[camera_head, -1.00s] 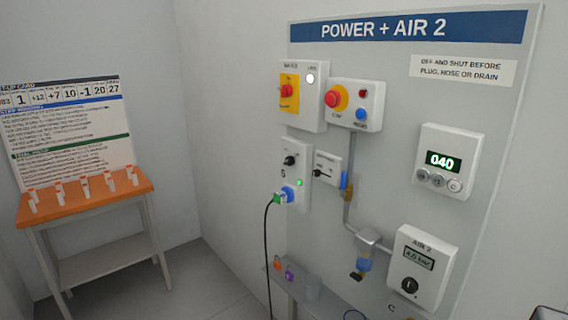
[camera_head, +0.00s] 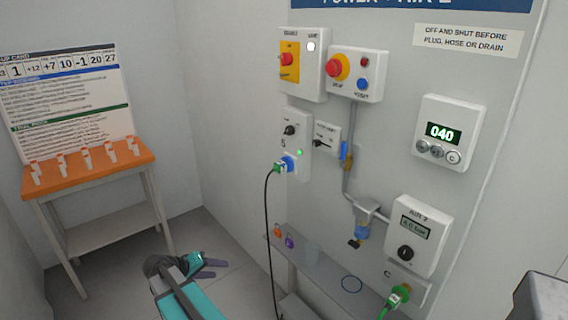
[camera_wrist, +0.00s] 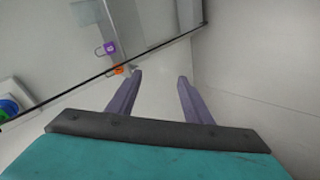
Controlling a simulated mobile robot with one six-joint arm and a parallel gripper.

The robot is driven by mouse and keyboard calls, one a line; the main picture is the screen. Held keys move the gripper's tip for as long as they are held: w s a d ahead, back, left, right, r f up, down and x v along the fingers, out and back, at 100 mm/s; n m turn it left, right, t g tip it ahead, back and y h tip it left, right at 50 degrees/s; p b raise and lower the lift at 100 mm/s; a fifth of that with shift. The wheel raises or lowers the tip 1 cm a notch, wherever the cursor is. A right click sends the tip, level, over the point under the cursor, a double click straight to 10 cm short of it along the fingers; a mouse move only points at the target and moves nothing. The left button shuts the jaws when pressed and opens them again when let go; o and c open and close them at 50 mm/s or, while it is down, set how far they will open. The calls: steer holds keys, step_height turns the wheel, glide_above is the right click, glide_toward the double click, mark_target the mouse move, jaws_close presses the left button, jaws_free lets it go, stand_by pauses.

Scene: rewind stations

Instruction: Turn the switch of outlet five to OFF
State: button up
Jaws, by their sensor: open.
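Outlet five (camera_head: 301,137) is a white box marked 5 on the grey wall panel. Its black rotary switch (camera_head: 290,130) is in the upper part, and a green light (camera_head: 299,153) glows below it. A green plug (camera_head: 280,168) with a black cable sits in its blue socket (camera_head: 290,163). I cannot read the switch's position. In the wrist view the blue socket and plug (camera_wrist: 8,108) show at the left edge. My gripper (camera_head: 218,268) is open and empty, low and left of the outlet, well apart from it. Its two purple fingers (camera_wrist: 158,75) show in the wrist view.
A narrow shelf (camera_head: 330,272) below the panel holds an orange padlock (camera_head: 277,230) and a purple padlock (camera_head: 290,242). The black cable (camera_head: 268,230) hangs in front. A red emergency button (camera_head: 335,67) is above. An orange-topped table (camera_head: 90,168) stands left.

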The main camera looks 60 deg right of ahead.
steer(key=w+d+r+m+h, duration=0.1)
steer(key=d+r+m+h, duration=0.1)
steer(key=d+r, duration=0.6)
steer(key=d+r+m+h, duration=0.2)
steer(key=d+r, duration=0.3)
steer(key=r, duration=0.7)
steer(key=m+g+h+p, duration=0.1)
steer(key=m+g+h, duration=0.3)
steer(key=m, duration=0.1)
glide_toward(286, 131)
steer(key=v, duration=0.5)
steer(key=shift+r, duration=0.3)
steer(key=p+x, duration=0.1)
steer(key=x, duration=0.3)
steer(key=p+x, duration=0.1)
steer(key=x, duration=0.4)
steer(key=p+x, duration=0.1)
steer(key=x, duration=0.3)
steer(key=shift+d+f+p, duration=0.35)
steer(key=shift+d, duration=0.05)
steer(key=c, duration=1)
steer(key=shift+s+d+y, duration=0.15)
steer(key=shift+y, duration=0.15)
